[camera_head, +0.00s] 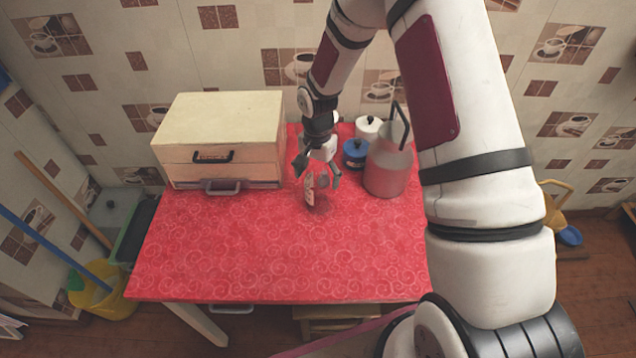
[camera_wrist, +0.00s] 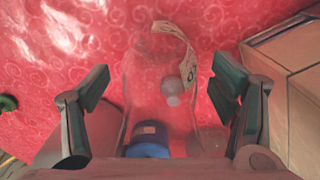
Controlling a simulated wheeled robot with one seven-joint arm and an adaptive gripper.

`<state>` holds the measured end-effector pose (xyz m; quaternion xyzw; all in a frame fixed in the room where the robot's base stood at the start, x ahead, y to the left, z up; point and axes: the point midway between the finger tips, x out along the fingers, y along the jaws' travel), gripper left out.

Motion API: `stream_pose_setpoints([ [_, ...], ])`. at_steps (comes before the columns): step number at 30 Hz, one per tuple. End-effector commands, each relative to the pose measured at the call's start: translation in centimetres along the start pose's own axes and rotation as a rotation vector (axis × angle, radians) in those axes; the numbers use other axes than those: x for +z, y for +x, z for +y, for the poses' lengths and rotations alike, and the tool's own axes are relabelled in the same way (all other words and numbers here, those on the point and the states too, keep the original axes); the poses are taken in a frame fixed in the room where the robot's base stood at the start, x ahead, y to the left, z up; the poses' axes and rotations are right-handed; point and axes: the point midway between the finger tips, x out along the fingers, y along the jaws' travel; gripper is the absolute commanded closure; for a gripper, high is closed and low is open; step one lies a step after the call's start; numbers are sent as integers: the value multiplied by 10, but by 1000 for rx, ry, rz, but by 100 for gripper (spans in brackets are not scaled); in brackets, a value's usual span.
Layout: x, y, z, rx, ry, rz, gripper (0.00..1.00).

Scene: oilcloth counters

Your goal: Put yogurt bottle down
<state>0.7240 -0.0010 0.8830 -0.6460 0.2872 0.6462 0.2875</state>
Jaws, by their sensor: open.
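The yogurt bottle (camera_head: 318,194) looks like clear glass with a pale label; it stands on the red counter just below my gripper in the head view. In the wrist view the see-through bottle (camera_wrist: 165,75) lies between the fingers, its label at the upper right. Its outline is faint, so its exact tilt is hard to tell. My gripper (camera_head: 318,174) is open, with one finger on each side of the bottle. In the wrist view my gripper (camera_wrist: 165,100) shows gaps between both fingers and the glass.
A wooden drawer box (camera_head: 225,140) stands left of my gripper. A blue-lidded jar (camera_head: 355,153), a white-lidded jar (camera_head: 368,128) and a grey can with a handle (camera_head: 388,168) stand close on the right. The front of the red counter (camera_head: 270,250) is clear.

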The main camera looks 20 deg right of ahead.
Motion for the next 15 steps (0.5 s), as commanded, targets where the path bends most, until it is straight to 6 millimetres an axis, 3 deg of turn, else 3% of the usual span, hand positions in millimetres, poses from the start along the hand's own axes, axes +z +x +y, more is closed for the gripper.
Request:
stream_pose_setpoints([
  [6, 0, 1, 0, 0, 0, 1, 21],
  [15, 0, 1, 0, 0, 0, 0, 85],
])
